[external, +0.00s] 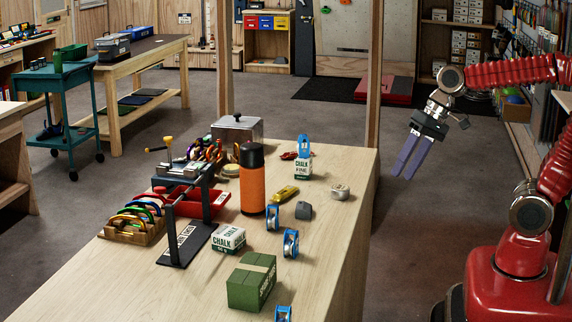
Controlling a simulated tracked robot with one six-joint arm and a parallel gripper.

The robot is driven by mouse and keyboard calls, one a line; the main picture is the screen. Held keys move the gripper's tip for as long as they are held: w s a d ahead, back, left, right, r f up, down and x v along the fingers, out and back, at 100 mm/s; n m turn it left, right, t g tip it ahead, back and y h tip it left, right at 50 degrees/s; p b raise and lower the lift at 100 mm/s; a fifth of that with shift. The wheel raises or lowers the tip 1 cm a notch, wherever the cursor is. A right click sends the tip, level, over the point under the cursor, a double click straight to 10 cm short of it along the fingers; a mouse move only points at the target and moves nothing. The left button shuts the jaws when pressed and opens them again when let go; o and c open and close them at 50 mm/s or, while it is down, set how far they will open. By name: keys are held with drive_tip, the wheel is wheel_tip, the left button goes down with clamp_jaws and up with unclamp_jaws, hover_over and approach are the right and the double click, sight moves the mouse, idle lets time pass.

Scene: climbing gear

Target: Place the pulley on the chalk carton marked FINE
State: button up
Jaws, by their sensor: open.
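A small white and green chalk carton marked FINE (302,170) stands at the far part of the wooden bench. More blue pulleys stand on the bench: one (272,217) right of the orange flask, one (290,243) nearer, and one (283,313) at the bottom picture edge. Another chalk carton (228,240) lies left of them, its grade mark too small to read. My gripper (403,172) is open and empty, its purple fingers pointing down, right of the bench and apart from everything.
An orange flask (252,180), a green box (252,283), a yellow item (284,194), a grey block (304,210) and a metal piece (340,192) stand around. A rack of coloured gear (135,222) is at left. A wooden post (374,75) rises behind the bench. The bench's right side is clear.

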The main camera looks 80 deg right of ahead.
drive_tip(key=s+f+n+h, duration=0.1)
drive_tip(key=s+n+h, duration=0.1)
drive_tip(key=s+n, duration=0.5)
drive_tip(key=shift+s+f+t, duration=0.35)
drive_tip(key=shift+s+t, duration=0.05)
